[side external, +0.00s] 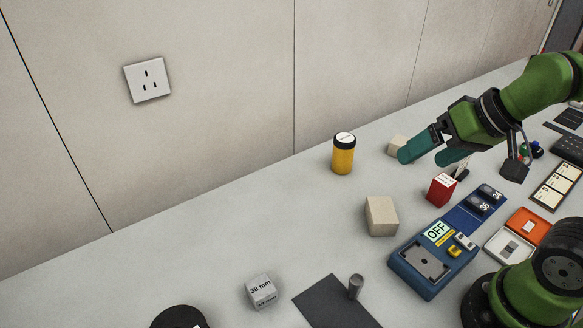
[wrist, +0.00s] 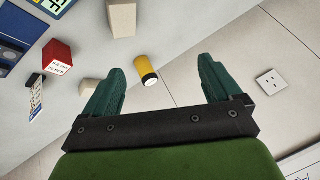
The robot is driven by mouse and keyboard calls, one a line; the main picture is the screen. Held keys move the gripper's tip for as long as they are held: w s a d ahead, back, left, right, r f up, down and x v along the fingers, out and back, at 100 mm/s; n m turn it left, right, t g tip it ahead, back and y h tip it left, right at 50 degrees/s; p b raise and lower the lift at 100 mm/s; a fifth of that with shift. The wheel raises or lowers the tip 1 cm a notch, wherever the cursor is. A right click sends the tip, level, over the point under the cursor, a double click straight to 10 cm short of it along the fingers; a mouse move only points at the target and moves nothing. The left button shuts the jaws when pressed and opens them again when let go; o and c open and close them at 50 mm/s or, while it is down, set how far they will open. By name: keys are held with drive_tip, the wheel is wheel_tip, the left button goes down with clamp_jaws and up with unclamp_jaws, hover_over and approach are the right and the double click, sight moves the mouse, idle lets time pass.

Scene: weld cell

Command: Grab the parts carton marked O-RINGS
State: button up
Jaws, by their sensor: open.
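A red carton (side external: 441,188) with a white lettered top stands below and to the right of my gripper (side external: 428,158). A plain beige carton (side external: 381,216) stands nearer the front, and a smaller beige block (side external: 396,144) is beyond my fingers. I see no readable O-RINGS marking on any of these. My gripper (wrist: 160,70) is open, with nothing between its green fingers, and is above the bench.
A yellow jar (side external: 343,158) with a black lid stands near the wall. A blue device (side external: 405,269) showing OFF is right of centre, beside an orange-and-white case (side external: 525,229). A 38 mm block (side external: 261,291) and dark mat (side external: 325,307) lie in front.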

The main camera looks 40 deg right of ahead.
sight(383, 210)
drive_tip(key=w+d+f+n+g+h, duration=0.1)
drive_tip(key=w+f+n, duration=0.1)
drive_tip(key=f+n, duration=0.5)
drive_tip(key=w+f+n+g+h, duration=0.1)
drive_tip(key=w+f+n+g, duration=0.1)
drive_tip(key=f+n, duration=0.6)
drive_tip(key=w+d+f+n+g+h, duration=0.1)
drive_tip(key=w+f+n, duration=0.3)
drive_tip(key=n, duration=1.4)
drive_tip(key=shift+d+f+g, duration=0.15)
drive_tip(key=shift+f+g, duration=0.15)
drive_tip(key=shift+f, duration=0.6)
drive_tip(key=shift+d+f+g, duration=0.15)
drive_tip(key=shift+f+g, duration=0.15)
drive_tip(key=shift+f, duration=0.55)
drive_tip(key=shift+f, duration=0.25)
drive_tip(key=c, duration=1.1)
